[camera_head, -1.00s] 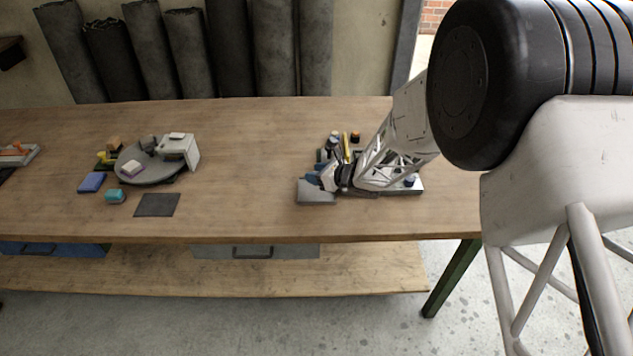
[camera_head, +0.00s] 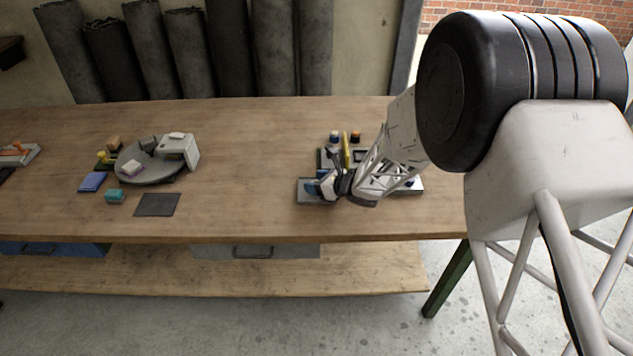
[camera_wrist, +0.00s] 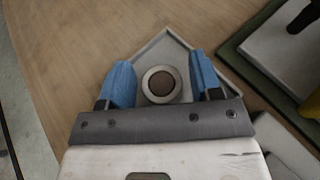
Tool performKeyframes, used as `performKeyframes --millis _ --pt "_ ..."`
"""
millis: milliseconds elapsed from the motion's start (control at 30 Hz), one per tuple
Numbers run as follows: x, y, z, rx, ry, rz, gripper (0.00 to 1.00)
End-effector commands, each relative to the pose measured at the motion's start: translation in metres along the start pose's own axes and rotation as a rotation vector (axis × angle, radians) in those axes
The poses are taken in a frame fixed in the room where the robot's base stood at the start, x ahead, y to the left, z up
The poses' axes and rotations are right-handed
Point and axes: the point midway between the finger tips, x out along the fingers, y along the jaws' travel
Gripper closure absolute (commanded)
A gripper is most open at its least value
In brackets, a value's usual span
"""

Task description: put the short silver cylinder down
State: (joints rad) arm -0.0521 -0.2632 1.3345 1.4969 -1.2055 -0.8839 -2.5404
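The short silver cylinder (camera_wrist: 161,85) shows end-on in the wrist view, as a pale metal ring around a brown centre. It stands over the grey square tray (camera_wrist: 150,52), seemingly upright; whether its base touches the tray is hidden. My gripper (camera_wrist: 163,82) has its two blue fingers on either side of the cylinder, with a narrow gap visible, clearer on the right. The fingers look open around it. In the head view my gripper (camera_head: 323,188) is low over the grey tray (camera_head: 306,197) near the table's front edge; the cylinder is hard to make out there.
Close behind stand a yellow upright item (camera_head: 346,148), an orange-topped dark cylinder (camera_head: 355,137) and another small cylinder (camera_head: 334,137). A green-edged board (camera_wrist: 233,48) lies right of the tray in the wrist view. The table's middle (camera_head: 245,165) is clear.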

Motion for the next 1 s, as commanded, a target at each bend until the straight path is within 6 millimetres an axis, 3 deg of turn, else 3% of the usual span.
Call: performKeyframes --millis 567,1000 --pt "-0.006 0.000 0.003 -0.001 0.000 -0.001 0.32" --pt "-0.061 -0.001 0.003 0.000 -0.001 -0.002 0.32"
